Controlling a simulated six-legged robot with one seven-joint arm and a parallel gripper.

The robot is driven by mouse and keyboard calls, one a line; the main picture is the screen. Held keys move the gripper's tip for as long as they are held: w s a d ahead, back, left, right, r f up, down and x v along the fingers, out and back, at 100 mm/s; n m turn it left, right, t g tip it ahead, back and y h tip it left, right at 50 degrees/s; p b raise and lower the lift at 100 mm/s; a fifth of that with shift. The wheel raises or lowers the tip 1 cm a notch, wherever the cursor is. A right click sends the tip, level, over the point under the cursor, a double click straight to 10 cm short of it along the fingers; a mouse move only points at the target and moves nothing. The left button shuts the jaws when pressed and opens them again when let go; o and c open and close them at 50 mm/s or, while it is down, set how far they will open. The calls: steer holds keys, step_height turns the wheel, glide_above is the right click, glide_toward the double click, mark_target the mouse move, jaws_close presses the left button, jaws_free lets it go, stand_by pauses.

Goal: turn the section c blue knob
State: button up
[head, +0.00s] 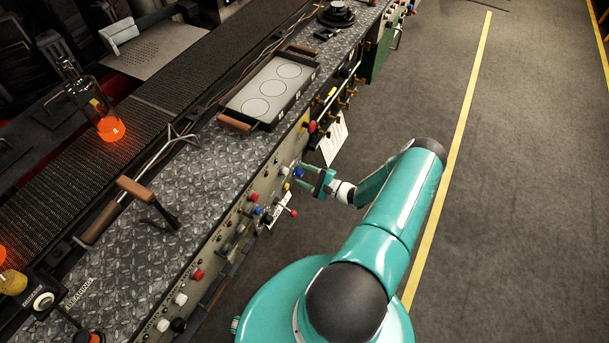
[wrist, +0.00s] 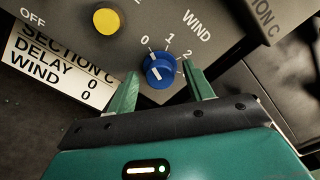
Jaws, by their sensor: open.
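The blue knob (wrist: 160,70) shows in the wrist view on a grey panel. It has a white pointer line and the marks 0, 1, 2 and WIND around it. A label reading SECTION C, DELAY 0, WIND 0 (wrist: 62,66) is left of it. My gripper (wrist: 164,84) is open, with one green finger at the lower left of the knob and the other at its lower right. I cannot tell whether either finger touches it. In the head view my gripper (head: 304,180) is at the panel front, and a blue knob (head: 299,171) shows beside it.
A yellow button (wrist: 106,21) sits left of the knob. In the head view the control panel (head: 232,240) carries several buttons and knobs, and a red-ended lever (head: 293,212) sticks out below my gripper. The floor (head: 530,200) at the right is clear.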

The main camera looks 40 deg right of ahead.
steer(key=v, duration=1.3)
steer(key=shift+s, duration=0.3)
steer(key=shift+s+d, duration=0.1)
steer(key=shift+s, duration=0.05)
